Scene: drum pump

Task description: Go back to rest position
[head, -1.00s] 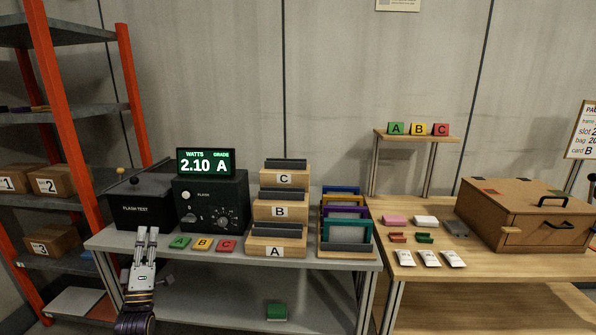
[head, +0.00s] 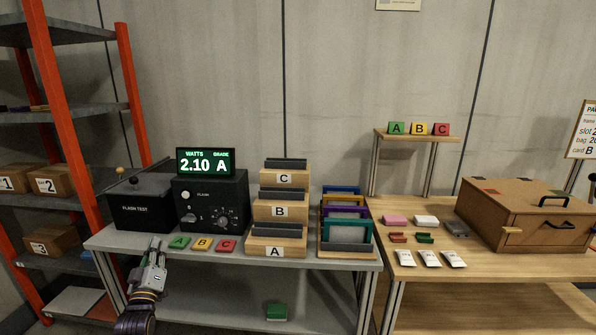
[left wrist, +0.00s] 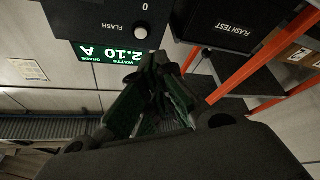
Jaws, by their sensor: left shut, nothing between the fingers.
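My left gripper (head: 155,243) is at the front left edge of the grey table (head: 255,264), in front of the flash test box (head: 140,208). Its fingers are together and hold nothing. In the left wrist view the fingers (left wrist: 160,62) show at the middle, with the tester's lit display (left wrist: 110,53) beyond them. The tester (head: 210,203) reads 2.10 A. My right gripper is not in view.
Green, yellow and red A, B, C tags (head: 203,244) lie just right of my left gripper. Wooden holders (head: 276,242) and a slotted rack (head: 345,250) stand further right. An orange-framed shelf (head: 62,130) stands at the left. A wooden box (head: 535,215) stands on the right table.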

